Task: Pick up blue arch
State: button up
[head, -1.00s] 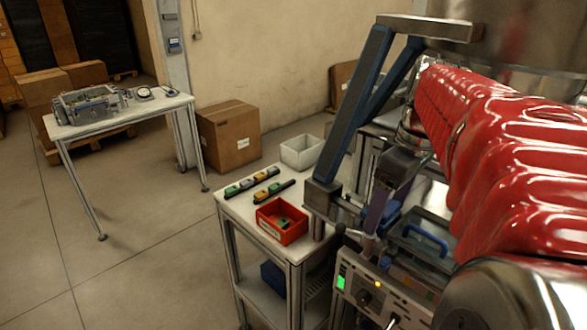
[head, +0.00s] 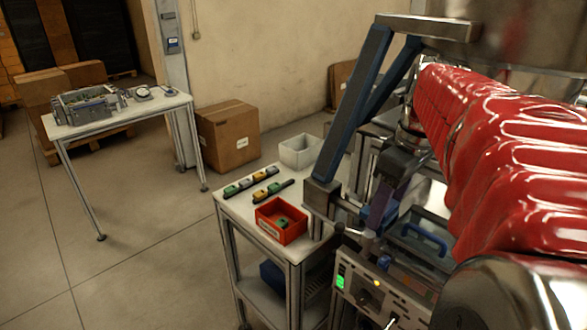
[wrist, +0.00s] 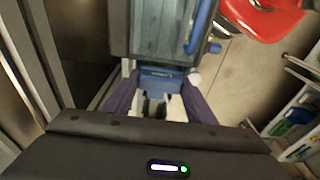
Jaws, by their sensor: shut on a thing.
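My gripper (wrist: 160,100) shows in the wrist view with two purple fingers, shut on a blue piece, which I take for the blue arch (wrist: 160,78). Its top shows between the fingertips; its lower part and full shape are hidden. In the head view my gripper (head: 384,205) is small and partly behind my arm, above the machine, with the blue arch (head: 376,214) at its tips. Just beyond it in the wrist view is a lidded grey case (wrist: 160,25) with a curved blue handle (wrist: 199,26), also seen in the head view (head: 424,238).
A control panel (head: 372,290) stands below my gripper. A white cart to the left bears a red bin (head: 281,232), a white bin (head: 300,153) and several small blocks (head: 262,185).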

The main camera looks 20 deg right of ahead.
jog(key=shift+c, duration=1)
jog(key=shift+r, duration=0.1)
notch_tip(320, 180, up, 10)
jog(key=shift+f, duration=0.1)
